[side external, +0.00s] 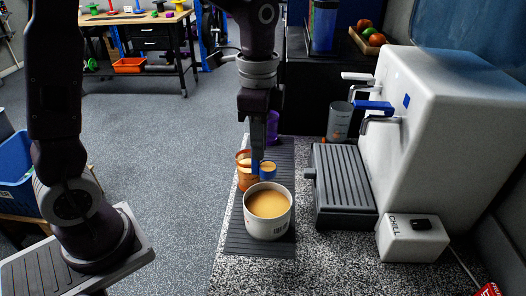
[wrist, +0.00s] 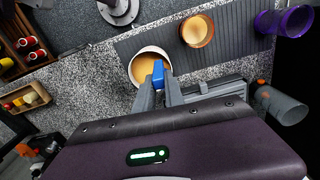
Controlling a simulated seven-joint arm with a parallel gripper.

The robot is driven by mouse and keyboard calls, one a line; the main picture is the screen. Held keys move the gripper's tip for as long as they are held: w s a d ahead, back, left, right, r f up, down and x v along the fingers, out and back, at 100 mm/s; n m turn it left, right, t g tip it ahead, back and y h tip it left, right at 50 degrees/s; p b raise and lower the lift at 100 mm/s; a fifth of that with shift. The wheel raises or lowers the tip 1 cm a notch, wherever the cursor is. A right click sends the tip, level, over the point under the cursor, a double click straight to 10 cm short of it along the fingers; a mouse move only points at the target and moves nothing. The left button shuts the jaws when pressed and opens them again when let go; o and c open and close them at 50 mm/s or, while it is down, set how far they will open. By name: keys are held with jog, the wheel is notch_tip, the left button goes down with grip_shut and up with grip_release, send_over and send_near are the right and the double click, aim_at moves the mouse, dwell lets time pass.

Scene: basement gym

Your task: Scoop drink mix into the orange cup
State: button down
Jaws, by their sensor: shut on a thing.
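My gripper (wrist: 160,92) is shut on the blue handle (wrist: 158,73) of a scoop; the handle also shows in the side view (side external: 256,168). The scoop's small blue bowl (side external: 268,171) appears to hold tan mix, just above and behind the tub's rim. The white tub (side external: 268,228) of tan drink mix stands on the grooved mat; it also shows in the wrist view (wrist: 137,58). The orange cup (side external: 243,178) stands behind the tub, partly hidden by the scoop. In the wrist view the orange cup (wrist: 197,30) is to the right, apart from the gripper, with a tan-orange inside.
The dark mat (side external: 261,245) lies on a speckled counter (side external: 310,255). A purple cup (side external: 272,125) stands farther back. A white dispenser (side external: 440,120) with a grey drip tray (side external: 343,185) and a grey cup (side external: 339,120) stands to the right.

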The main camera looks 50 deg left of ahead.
jog(key=w+a+r+n, duration=0.2)
jog(key=a+n, duration=0.7)
jog(key=n, duration=0.4)
jog(key=s+a+f+t+h, duration=0.2)
jog(key=a+f+t+h, duration=0.2)
jog(key=h, duration=1.1)
jog(key=a+f, duration=0.3)
jog(key=f, duration=0.1)
jog(key=shift+f, duration=0.3)
jog(key=shift+a, duration=0.1)
